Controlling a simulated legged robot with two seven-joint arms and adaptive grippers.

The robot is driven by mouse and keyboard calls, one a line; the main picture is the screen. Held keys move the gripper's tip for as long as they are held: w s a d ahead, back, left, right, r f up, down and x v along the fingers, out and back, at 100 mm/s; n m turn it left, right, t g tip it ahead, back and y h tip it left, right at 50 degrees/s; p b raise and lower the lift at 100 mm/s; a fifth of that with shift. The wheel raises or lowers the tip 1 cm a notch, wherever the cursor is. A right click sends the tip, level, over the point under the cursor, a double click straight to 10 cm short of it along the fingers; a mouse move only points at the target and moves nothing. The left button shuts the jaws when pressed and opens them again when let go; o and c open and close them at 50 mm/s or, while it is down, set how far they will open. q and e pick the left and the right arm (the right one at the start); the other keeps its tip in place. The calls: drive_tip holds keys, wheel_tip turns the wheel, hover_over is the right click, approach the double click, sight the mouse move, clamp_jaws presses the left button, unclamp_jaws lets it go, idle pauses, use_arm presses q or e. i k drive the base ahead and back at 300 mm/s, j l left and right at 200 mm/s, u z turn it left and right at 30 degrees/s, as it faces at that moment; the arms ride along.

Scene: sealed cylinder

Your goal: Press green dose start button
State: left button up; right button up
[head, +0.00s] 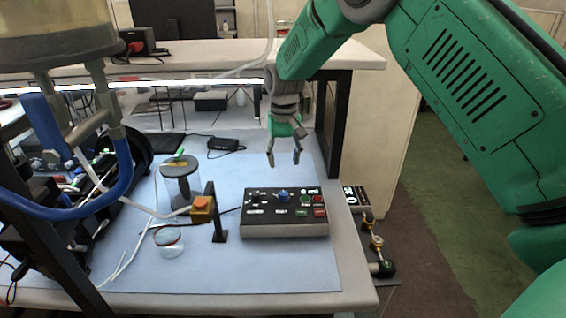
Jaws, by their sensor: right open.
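A dark control box (265,229) sits on the blue mat near the front of the bench. The labels are too small to read. My right gripper (284,161) hangs from the green arm with its fingers pointing down, open and empty. In the picture it is above and slightly left of the green button, apart from the box. My left gripper is not in view.
A clear round dish (171,244) lies in front. A blue-handled frame fills the left. The blue mat (260,268) is bare in front of the box.

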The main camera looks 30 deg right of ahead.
sight(300, 213)
drive_tip(key=k, duration=1)
